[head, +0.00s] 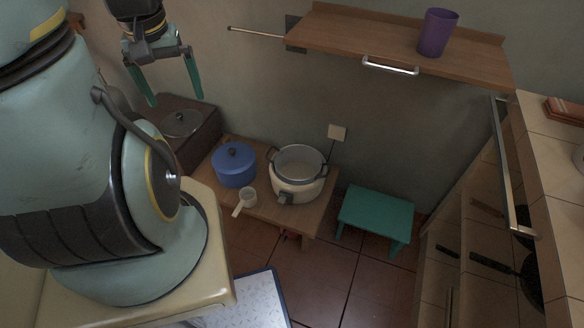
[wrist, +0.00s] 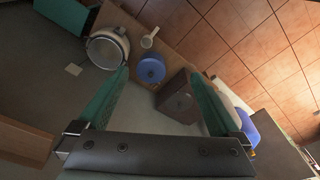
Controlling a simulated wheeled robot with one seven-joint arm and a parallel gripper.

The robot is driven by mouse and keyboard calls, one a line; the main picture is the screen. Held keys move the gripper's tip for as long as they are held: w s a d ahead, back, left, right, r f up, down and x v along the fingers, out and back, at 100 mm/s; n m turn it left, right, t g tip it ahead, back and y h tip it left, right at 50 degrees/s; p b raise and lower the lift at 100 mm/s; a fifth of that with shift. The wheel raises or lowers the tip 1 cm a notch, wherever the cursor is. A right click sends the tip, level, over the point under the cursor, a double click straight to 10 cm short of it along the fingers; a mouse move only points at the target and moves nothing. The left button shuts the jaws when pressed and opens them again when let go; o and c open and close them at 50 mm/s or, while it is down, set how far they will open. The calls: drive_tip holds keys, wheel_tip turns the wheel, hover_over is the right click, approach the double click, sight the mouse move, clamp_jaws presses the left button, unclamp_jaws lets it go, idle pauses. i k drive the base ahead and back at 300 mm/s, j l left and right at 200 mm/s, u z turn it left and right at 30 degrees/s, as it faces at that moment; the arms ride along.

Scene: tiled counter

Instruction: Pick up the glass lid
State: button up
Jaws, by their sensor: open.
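A round glass lid (head: 182,123) with a dark knob lies flat on top of a dark brown box (head: 204,128) against the wall. In the wrist view the lid (wrist: 177,103) shows small and dim on the box (wrist: 172,84), between my fingers toward the right one. My gripper (head: 175,101) has two green fingers, spread wide and empty. In the head view it hangs above the lid, clearly apart from it. In the wrist view my gripper (wrist: 158,73) has nothing between its fingertips at close range.
A low wooden table (head: 262,208) holds a blue lidded pot (head: 235,168), a white cooker (head: 297,188) and a small white ladle-like cup (head: 248,198). A wooden shelf (head: 350,40) with a purple cup (head: 437,33) juts from the wall. A green stool (head: 377,210) stands right.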

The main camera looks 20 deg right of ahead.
sight(181, 123)
drive_tip(key=i+j, duration=0.2)
drive_tip(key=j, duration=0.15)
drive_tip(key=i+j+u, duration=0.15)
drive_tip(key=j, duration=0.25)
drive_tip(key=i+j, duration=0.25)
drive_tip(key=i+u, duration=0.25)
drive_tip(key=i, duration=0.75)
